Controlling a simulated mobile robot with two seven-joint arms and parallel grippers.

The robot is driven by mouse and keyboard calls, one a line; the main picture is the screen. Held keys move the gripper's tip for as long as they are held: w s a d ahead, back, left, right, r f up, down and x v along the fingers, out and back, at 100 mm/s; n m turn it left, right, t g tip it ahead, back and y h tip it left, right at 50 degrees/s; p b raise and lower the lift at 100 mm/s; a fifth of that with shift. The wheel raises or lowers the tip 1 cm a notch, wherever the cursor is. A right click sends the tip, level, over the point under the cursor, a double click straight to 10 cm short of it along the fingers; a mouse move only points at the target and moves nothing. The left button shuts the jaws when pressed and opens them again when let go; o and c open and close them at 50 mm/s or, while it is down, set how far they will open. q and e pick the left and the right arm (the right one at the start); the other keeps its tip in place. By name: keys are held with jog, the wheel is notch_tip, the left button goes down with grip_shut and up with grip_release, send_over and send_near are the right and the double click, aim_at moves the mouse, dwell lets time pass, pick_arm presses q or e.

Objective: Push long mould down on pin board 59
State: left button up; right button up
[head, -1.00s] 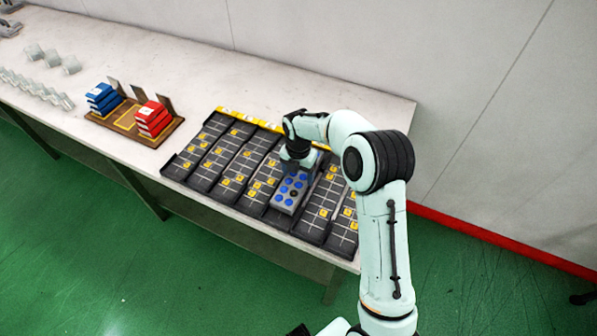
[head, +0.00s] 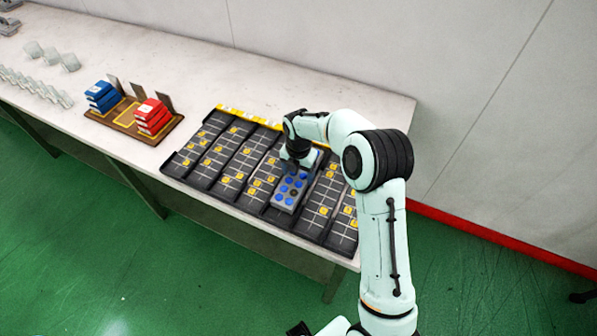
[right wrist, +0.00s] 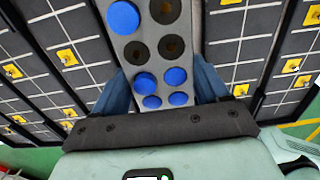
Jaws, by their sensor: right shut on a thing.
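The long mould (head: 290,191) is a grey block with two rows of round holes, most showing blue and a few dark. It lies lengthwise over a dark strip of the gridded pin board (head: 231,167). My right gripper (head: 296,165) is over the mould's far end. In the right wrist view the two blue fingers of the right gripper (right wrist: 160,88) are shut on the sides of the mould (right wrist: 155,32). The pins under the mould are hidden, so I cannot tell how far down it sits.
Several dark board strips with yellow tags lie side by side, with a yellow edge strip (head: 240,117) behind. A wooden tray (head: 126,121) holds blue blocks (head: 102,98) and red blocks (head: 153,117). Clear pieces (head: 50,57) stand at the far left. The white table (head: 190,69) is bare behind the boards.

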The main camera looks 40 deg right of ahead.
aim_at(298, 174)
pick_arm(q)
jog(key=shift+w+r, duration=0.1)
pick_arm(e)
jog(key=shift+r, duration=0.25)
jog(key=shift+r+p, duration=1.85)
jog(key=shift+r, duration=1.75)
pick_arm(q)
jog(key=shift+t, duration=0.3)
jog(key=w+r, duration=0.1)
jog(key=r, duration=0.1)
jog(key=w+r, duration=0.2)
jog(key=shift+w+r, duration=0.3)
